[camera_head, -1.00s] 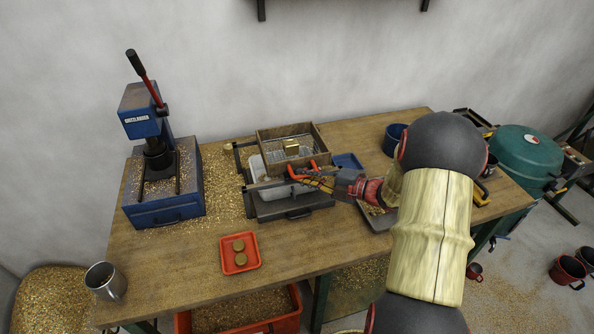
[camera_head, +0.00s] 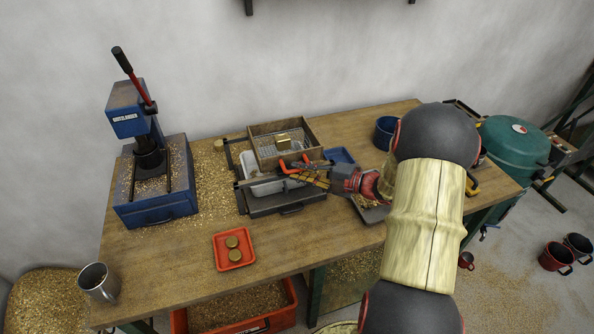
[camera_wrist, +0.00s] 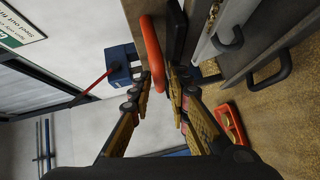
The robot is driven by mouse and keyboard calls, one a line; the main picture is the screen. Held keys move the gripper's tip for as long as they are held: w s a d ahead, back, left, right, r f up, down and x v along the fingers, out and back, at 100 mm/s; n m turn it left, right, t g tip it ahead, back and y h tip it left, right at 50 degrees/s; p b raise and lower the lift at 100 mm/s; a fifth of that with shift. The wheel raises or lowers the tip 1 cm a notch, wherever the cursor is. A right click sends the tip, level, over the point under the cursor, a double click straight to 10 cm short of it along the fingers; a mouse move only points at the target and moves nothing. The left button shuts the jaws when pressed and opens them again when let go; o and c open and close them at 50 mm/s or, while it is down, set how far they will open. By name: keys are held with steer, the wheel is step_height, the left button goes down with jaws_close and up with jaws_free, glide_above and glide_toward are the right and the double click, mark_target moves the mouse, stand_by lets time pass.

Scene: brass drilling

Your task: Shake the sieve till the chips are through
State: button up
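The sieve (camera_head: 262,131) is a wooden frame with a grey mesh floor. It sits level over a white bin (camera_head: 262,188) on a dark stand. A brass block (camera_head: 283,140) lies on the mesh. The mesh around it looks mostly bare, but fine chips are too small to tell. The sieve's orange handle (camera_head: 284,166) faces the front, and it also shows in the wrist view (camera_wrist: 152,45). My gripper (camera_head: 302,173) is at this handle. Its fingers stand apart with the handle between or just beyond their tips (camera_wrist: 160,75). The bin's contents are mostly hidden.
A blue press (camera_head: 155,190) stands to the left amid scattered chips. A blue dish (camera_head: 340,156) and a dark blue pot (camera_head: 386,130) are to the right. A metal mug (camera_head: 98,282) stands at the front left.

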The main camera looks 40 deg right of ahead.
steer(key=v, duration=1)
steer(key=shift+s+d, duration=0.2)
steer(key=shift+s, duration=0.15)
steer(key=shift+c, duration=0.3)
